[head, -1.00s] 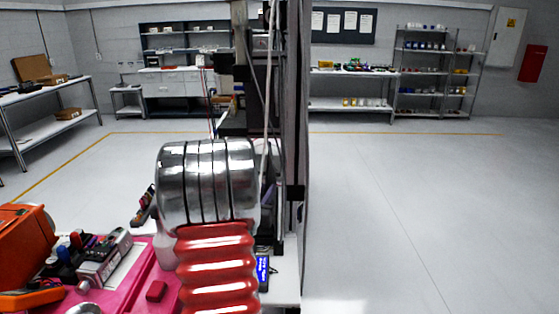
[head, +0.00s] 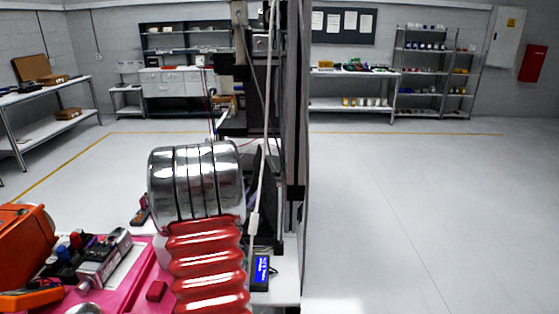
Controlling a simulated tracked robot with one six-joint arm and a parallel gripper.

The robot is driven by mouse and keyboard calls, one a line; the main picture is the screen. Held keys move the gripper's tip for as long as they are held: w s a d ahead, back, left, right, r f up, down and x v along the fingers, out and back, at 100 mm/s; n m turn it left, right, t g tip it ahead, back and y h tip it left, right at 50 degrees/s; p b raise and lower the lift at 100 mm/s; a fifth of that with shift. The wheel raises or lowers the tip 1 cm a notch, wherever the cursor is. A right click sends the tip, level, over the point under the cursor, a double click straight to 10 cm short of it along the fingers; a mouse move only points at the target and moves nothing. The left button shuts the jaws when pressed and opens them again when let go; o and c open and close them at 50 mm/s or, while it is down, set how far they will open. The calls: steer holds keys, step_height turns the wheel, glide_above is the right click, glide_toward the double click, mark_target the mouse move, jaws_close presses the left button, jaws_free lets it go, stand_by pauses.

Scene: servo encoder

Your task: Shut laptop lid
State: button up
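I cannot clearly make out a laptop. A dark slanted panel (head: 262,192) stands just right of my arm in the head view, above a light table surface (head: 287,285). It may be a laptop lid, but it is partly hidden by my arm, a hanging cable and dark uprights. My arm shows as a silver ribbed cylinder above red bellows, in front of and left of the panel. My gripper is not in view, so its opening and its distance to the panel are hidden.
A small lit blue display (head: 261,270) sits on the light surface. A tall dark frame (head: 293,130) with a white cable (head: 264,150) rises at the centre. Open floor (head: 420,200) lies to the right. Benches and metal shelves (head: 435,75) line the back.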

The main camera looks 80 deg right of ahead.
steer(key=shift+w+a+f+n+h, duration=0.2)
steer(key=shift+w+f+n, duration=0.3)
steer(key=shift+w, duration=0.35)
steer(key=shift+w+a+f+n+h, duration=0.1)
steer(key=shift+w+a+f+n, duration=0.1)
steer(key=shift+w+f+n, duration=0.5)
steer(key=shift+w+r, duration=0.15)
steer(key=shift+r, duration=0.1)
steer(key=shift+n+t+h, duration=0.3)
steer(key=shift+n+t, duration=0.1)
steer(key=shift+n, duration=0.5)
steer(key=shift+w+a+f, duration=0.15)
steer(key=shift+w+f, duration=0.55)
steer(key=shift+w, duration=0.05)
steer(key=shift+w+a+f, duration=0.15)
steer(key=shift+w+f, duration=0.5)
steer(key=shift+w, duration=0.1)
steer(key=shift+w+a+f+n+t, duration=0.15)
steer(key=shift+w+f+n, duration=0.45)
steer(key=shift+f, duration=0.25)
steer(key=shift+w+a+f+n+t, duration=0.15)
steer(key=shift+w+f+n, duration=0.4)
steer(key=shift+f, duration=0.3)
